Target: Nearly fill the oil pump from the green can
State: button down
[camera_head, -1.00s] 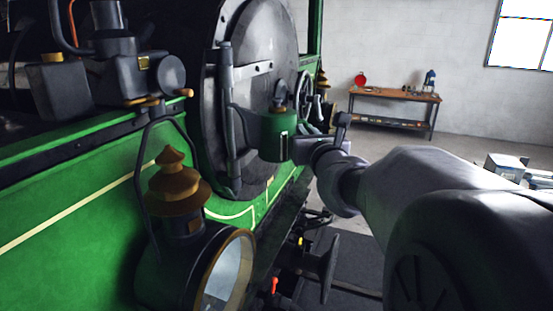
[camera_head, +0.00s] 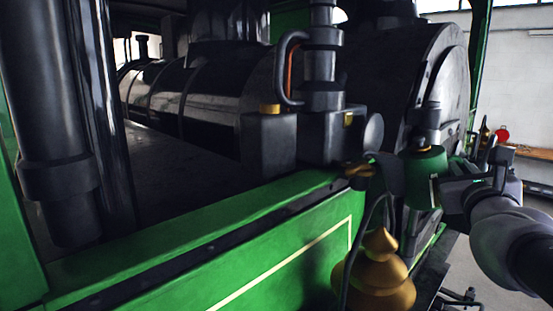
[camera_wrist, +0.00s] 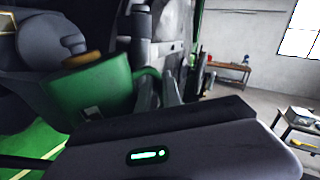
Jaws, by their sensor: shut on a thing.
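The green can (camera_head: 426,180) is right of centre in the head view, in front of the dark round boiler front. The can also shows at the left of the wrist view (camera_wrist: 92,98), with a brass-coloured cap. A dark box with a brass cap (camera_head: 268,145) stands on the green running board beside a dark pump-like body (camera_head: 322,135). These appear to be the oil pump. The oil level inside is hidden.
A brass-topped lamp (camera_head: 375,275) stands just below and left of the can. The green side panel (camera_head: 285,265) and a tall black column (camera_head: 60,120) fill the left. A workbench (camera_wrist: 228,66) stands far off by the wall, with open floor before it.

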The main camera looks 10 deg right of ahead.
notch_tip(320, 180, up, 5)
jog(key=n+p, duration=0.2)
jog(key=n, duration=0.1)
jog(key=shift+s+r+t, duration=0.1)
jog(key=shift+t, duration=0.2)
jog(key=shift+w+a+r+n+b, duration=0.25)
jog(key=shift+r+n+b, duration=0.2)
jog(key=shift+r+n, duration=0.15)
jog(key=shift+a+r+n+t, duration=0.2)
jog(key=shift+r+n, duration=0.25)
jog(key=shift+r, duration=0.25)
jog(key=shift+a+r+n+t, duration=0.1)
jog(key=shift+a+r+n, duration=0.1)
jog(key=shift+r+n, duration=0.4)
jog(key=shift+a+r+n+t, duration=0.1)
jog(key=shift+a+r+n, duration=0.2)
jog(key=shift+r, duration=0.45)
jog(key=shift+d, duration=0.1)
jog(key=shift+w+f+b, duration=0.1)
jog(key=shift+w+b, duration=0.05)
jog(key=shift+b, duration=0.15)
jog(key=shift+w+d+f+m+b, duration=0.35)
jog(key=shift+w+d+f+b, duration=0.05)
jog(key=shift+w+f+b, duration=0.15)
jog(key=shift+s+r, duration=0.1)
jog(key=shift+r, duration=0.05)
jog(key=shift+a+r, duration=0.2)
jog(key=shift+r, duration=0.2)
